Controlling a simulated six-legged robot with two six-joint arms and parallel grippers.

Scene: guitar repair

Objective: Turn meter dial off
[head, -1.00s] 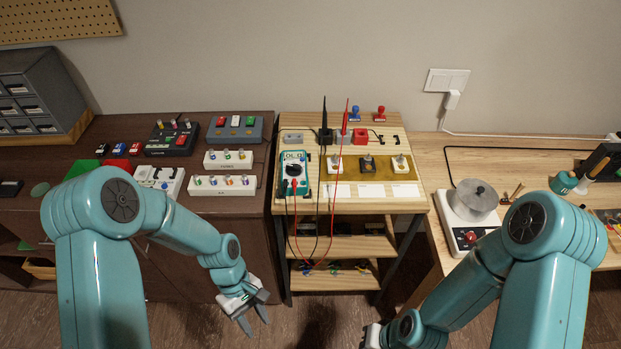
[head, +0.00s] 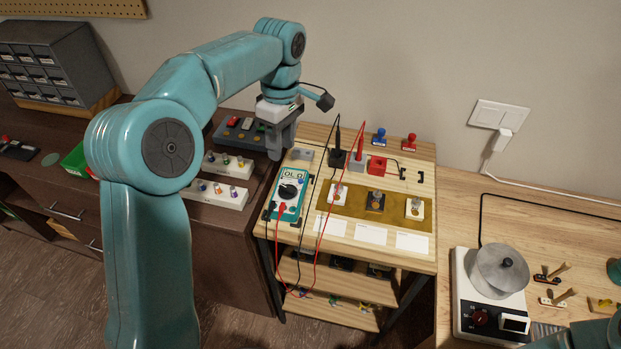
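The meter (head: 289,193) is a teal and white multimeter lying on the left side of the small wooden cart top. Its display faces up at the top end. Its round black dial (head: 288,191) shows below the display; I cannot read its setting. Red and black leads plug into its lower end. My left gripper (head: 278,150) points down, just beyond the meter's top end and to its left, above the dark bench edge. Its fingers look slightly apart with nothing visible between them. My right gripper is out of view; only a bit of that arm shows at the bottom right.
Red and black probes stand in holders (head: 337,158) behind the meter. A brass plate (head: 376,204) with several switches lies to its right. White pedal boxes (head: 217,192) sit on the dark bench at left. A hot plate with a pot (head: 499,270) stands at right.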

